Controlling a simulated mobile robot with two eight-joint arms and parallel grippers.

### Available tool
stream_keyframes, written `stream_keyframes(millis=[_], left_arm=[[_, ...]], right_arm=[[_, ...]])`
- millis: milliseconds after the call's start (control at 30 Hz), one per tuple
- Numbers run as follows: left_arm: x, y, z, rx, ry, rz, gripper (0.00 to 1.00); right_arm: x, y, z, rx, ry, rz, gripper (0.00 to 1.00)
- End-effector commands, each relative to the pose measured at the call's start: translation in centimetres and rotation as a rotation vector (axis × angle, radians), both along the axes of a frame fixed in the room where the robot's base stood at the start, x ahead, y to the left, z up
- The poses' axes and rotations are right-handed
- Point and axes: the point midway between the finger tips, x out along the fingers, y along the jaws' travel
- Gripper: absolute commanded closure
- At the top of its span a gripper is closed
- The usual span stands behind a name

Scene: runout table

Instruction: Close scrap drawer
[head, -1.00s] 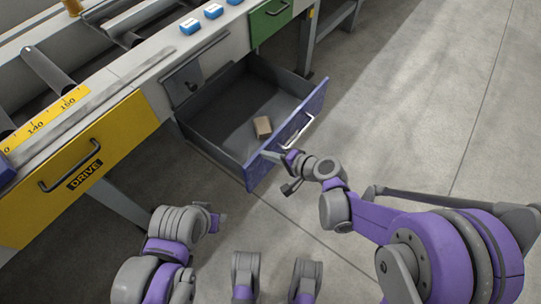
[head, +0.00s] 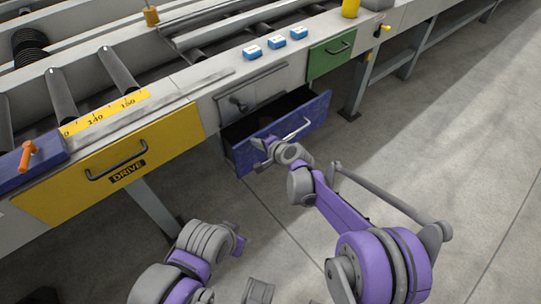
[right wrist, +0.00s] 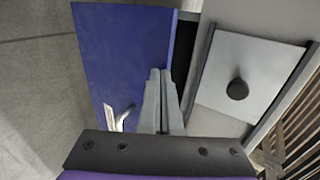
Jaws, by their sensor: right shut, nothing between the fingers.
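The scrap drawer (head: 290,133) has a blue front with a silver bar handle (head: 297,129) and stands partly open under the grey table. Only a dark strip of its inside shows, and what lies in it is hard to make out. My right gripper (head: 262,147) is shut and empty, at the left part of the blue front. In the right wrist view the shut fingers (right wrist: 160,80) lie over the drawer front (right wrist: 118,60), beside the handle (right wrist: 118,118). Whether they touch it I cannot tell. My left arm shows at the bottom, but its fingers cannot be made out.
A yellow drawer marked DRIVE (head: 115,165) is left of the scrap drawer, and a green drawer (head: 331,52) is right of it. A grey panel with a dark knob (right wrist: 237,89) is close beside the drawer. Open concrete floor (head: 440,150) lies to the right.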

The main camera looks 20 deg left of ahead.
Motion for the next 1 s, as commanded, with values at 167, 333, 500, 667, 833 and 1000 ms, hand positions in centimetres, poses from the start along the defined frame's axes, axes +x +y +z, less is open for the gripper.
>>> stream_keyframes(millis=[167,333,500,667,833,1000], left_arm=[[0.0,0.0,-0.1,0.0,0.0,0.0,0.55],[0.0,0.0,-0.1,0.0,0.0,0.0,0.55],[0.0,0.0,-0.1,0.0,0.0,0.0,0.55],[0.0,0.0,-0.1,0.0,0.0,0.0,0.55],[0.0,0.0,-0.1,0.0,0.0,0.0,0.55],[0.0,0.0,-0.1,0.0,0.0,0.0,0.55]], right_arm=[[1.5,2.7,0.0,0.0,0.0,0.002,1.0],[2.4,4.1,0.0,0.0,0.001,0.0,1.0],[2.7,4.6,0.0,0.0,0.001,0.0,1.0],[2.7,4.7,0.0,0.0,0.001,0.0,1.0],[2.7,4.7,0.0,0.0,0.001,0.0,1.0],[2.7,4.6,0.0,0.0,0.001,0.0,1.0]])
